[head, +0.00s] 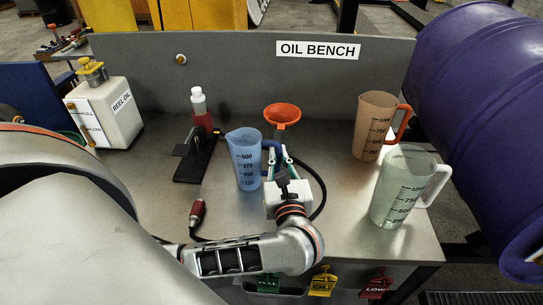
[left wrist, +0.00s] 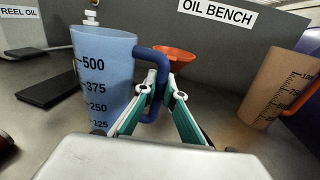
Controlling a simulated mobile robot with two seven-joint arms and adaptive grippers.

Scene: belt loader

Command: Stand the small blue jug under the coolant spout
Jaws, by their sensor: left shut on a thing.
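The small blue jug (head: 246,160) stands upright on or just above the grey bench, left of the orange funnel. It also fills the left part of the left wrist view (left wrist: 101,75), with its dark blue handle (left wrist: 155,72) to the right. My left gripper (head: 276,165) is at the jug's right side, shut on the handle. Whether the jug's base touches the bench is hard to tell. I cannot pick out a labelled coolant spout; a black stand (head: 193,160) with a red-and-white bottle (head: 201,112) is left of the jug. My right gripper is not in view.
An orange funnel (head: 282,115) is behind my gripper. An orange jug (head: 373,128) and a pale green jug (head: 402,187) stand at right. A white oil can (head: 106,113) is at left. A black hose with a red end (head: 197,212) lies in front.

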